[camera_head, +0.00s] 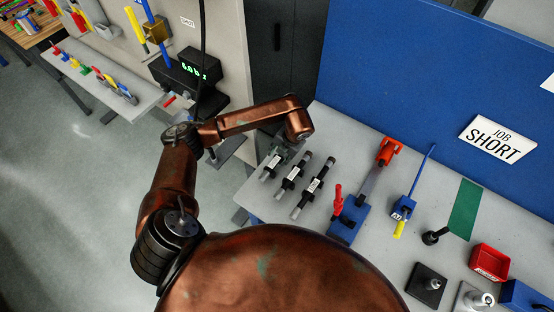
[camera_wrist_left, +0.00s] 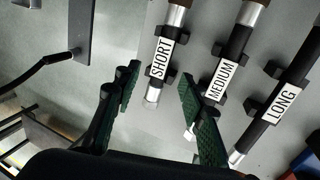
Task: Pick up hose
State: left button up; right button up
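Three dark hoses with metal ends lie side by side in black holders on the grey bench. In the left wrist view they are labelled SHORT (camera_wrist_left: 160,57), MEDIUM (camera_wrist_left: 221,78) and LONG (camera_wrist_left: 283,102). In the head view the short hose (camera_head: 270,167) is leftmost, partly under my left gripper, then the medium hose (camera_head: 292,174) and the long hose (camera_head: 314,185). My left gripper (camera_head: 286,145) is over the short hose's end. In the wrist view its green-padded fingers (camera_wrist_left: 158,78) are apart, with the short hose's lower end showing between them. No contact is visible. My right gripper is out of view.
A blue-based fixture with a red clamp (camera_head: 388,151) stands right of the hoses. A red bin (camera_head: 489,262) is farther right. A side shelf (camera_head: 95,85) with tools is at left.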

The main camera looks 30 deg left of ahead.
aim_at(274, 164)
pick_arm(q)
jog(key=p+x, duration=0.1)
jog(key=x, duration=0.2)
jog(key=p+x, duration=0.1)
jog(key=x, duration=0.2)
jog(key=shift+d+f+p, duration=0.15)
jog(key=shift+f+p, duration=0.25)
jog(key=shift+f, duration=0.3)
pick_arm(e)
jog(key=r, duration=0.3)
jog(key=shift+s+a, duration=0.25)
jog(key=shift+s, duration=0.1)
pick_arm(q)
jog(key=shift+c, duration=0.2)
jog(key=shift+c, duration=0.9)
jog(key=c, duration=0.6)
grip_shut()
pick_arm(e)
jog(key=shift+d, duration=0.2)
